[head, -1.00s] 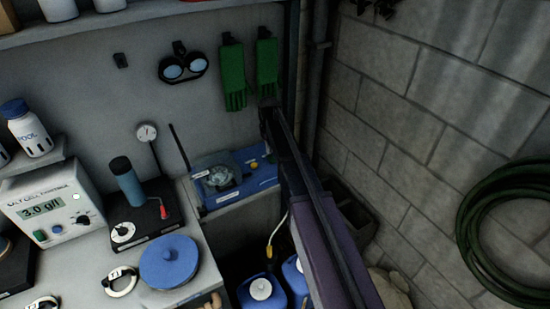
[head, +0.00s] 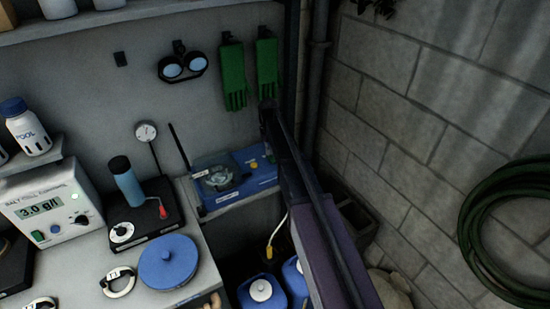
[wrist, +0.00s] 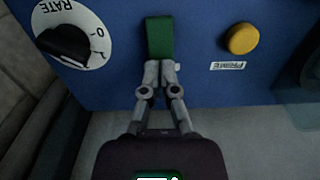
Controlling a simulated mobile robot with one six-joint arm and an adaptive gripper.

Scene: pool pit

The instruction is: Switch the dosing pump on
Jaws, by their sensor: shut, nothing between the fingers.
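The dosing pump (head: 240,178) is a blue box on a small ledge against the back wall, with a clear round pump head on its left part. In the wrist view its blue front panel (wrist: 205,75) carries a black RATE knob (wrist: 63,42) on a white dial, a green upright switch piece (wrist: 159,38) and a yellow PRIME button (wrist: 243,39). My gripper (wrist: 160,66) is shut and empty, its fingertips at the near end of the green piece. I cannot tell whether they touch it. In the head view my arm hides the gripper.
A salt cell control box (head: 55,210) and a blue round lid (head: 168,261) are on the bench at left. Blue jugs (head: 262,290) stand below the pump. Green gloves (head: 232,75) hang above. A block wall (head: 420,130) with a coiled hose (head: 475,235) bounds the right.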

